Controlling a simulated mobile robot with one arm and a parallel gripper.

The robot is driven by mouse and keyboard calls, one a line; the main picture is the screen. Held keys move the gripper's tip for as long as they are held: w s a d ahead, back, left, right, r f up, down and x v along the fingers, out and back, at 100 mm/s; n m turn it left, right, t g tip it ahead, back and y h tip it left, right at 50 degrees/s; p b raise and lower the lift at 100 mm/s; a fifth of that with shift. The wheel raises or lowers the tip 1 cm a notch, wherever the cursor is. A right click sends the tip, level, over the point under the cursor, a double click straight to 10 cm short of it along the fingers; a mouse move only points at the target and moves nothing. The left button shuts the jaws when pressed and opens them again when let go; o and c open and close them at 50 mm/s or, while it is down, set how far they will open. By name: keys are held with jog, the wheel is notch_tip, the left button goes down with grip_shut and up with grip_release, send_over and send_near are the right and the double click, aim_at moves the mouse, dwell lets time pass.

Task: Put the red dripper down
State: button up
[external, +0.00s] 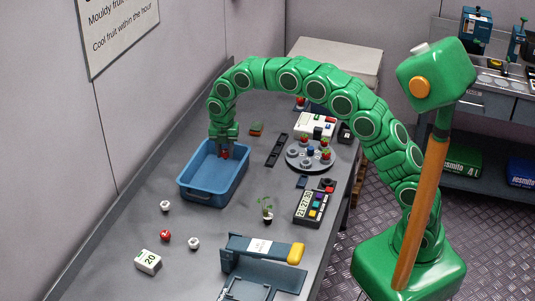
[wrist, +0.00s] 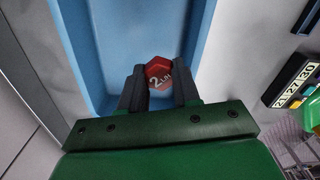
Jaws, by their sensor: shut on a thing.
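The red dripper (external: 225,155) is a small red piece, and in the wrist view it shows a six-sided red face (wrist: 159,74) with white "2 L/H" lettering. My gripper (external: 223,148) points down over the blue tray (external: 203,193), with its fingers reaching inside the rim. In the wrist view the two dark fingers of my gripper (wrist: 159,88) are closed on either side of the dripper. The blue tray (wrist: 105,50) lies beneath it, and no other item shows inside. I cannot tell whether the dripper touches the tray floor.
To the right are a seedling (external: 267,208), a timer (external: 309,207) and a round holder (external: 297,163). The wall runs along the left.

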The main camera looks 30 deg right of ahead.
send_over(215, 175)
jog(key=shift+d+f, duration=0.1)
jog(key=shift+f, duration=4.35)
jog(key=o, duration=1)
jog(key=shift+f, duration=0.15)
notch_tip(215, 175, up, 12)
jog(key=shift+r, duration=0.2)
